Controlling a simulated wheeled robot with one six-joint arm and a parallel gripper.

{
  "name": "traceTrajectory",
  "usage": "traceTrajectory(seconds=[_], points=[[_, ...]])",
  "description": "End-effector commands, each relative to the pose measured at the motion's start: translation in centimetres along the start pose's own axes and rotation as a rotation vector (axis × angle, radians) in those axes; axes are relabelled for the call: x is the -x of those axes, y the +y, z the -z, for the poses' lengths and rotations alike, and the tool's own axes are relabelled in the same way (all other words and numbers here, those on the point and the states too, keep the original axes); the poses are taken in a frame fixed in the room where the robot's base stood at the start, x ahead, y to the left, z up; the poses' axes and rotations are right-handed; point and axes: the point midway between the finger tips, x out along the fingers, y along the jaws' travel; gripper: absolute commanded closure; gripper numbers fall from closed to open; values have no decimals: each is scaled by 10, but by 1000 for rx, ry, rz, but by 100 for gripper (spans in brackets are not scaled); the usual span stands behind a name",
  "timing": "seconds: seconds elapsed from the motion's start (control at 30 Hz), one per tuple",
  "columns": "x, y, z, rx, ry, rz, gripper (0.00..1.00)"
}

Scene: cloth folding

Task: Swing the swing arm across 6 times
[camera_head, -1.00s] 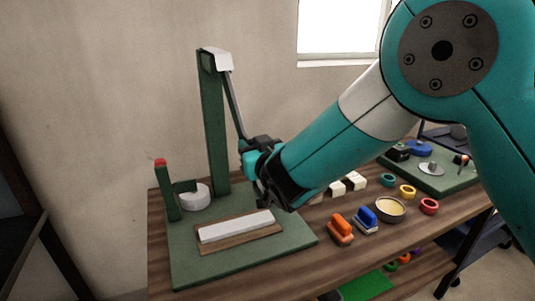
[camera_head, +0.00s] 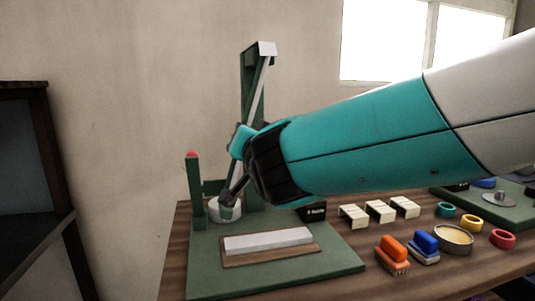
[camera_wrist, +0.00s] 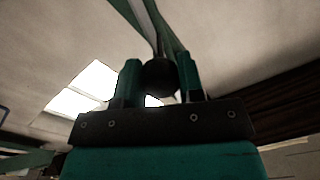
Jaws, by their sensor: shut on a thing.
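The swing arm (camera_head: 257,98) is a thin grey rod hanging from the white-capped top of a tall green post (camera_head: 247,85). It slants down to the left, toward a short green post with a red top (camera_head: 194,190). My gripper (camera_head: 235,168) is at the rod's lower end. In the wrist view, my gripper (camera_wrist: 160,82) has its two green fingers on either side of a dark round knob (camera_wrist: 160,76) at the end of the swing arm (camera_wrist: 154,28). In the head view my gripper hides most of the knob.
A white round piece (camera_head: 224,213) sits by the short post. A white block on a brown strip (camera_head: 268,240) lies on the green base (camera_head: 340,262). Orange (camera_head: 392,252) and blue (camera_head: 424,245) handled pieces, a round dish (camera_head: 454,238) and coloured rings lie to the right.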

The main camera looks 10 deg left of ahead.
Motion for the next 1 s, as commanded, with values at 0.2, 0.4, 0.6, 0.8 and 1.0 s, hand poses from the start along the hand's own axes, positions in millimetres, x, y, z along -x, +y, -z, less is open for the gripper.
traceTrajectory(seconds=[0.2, 0.4, 0.6, 0.8, 1.0], points=[[0, -4, 0, -19, 0, 3, 100], [0, -5, 0, -20, 1, 5, 100], [0, -5, 0, -19, 1, 5, 39], [0, -4, 0, -17, 1, 2, 39], [10, -3, -1, -16, 1, 1, 39]])
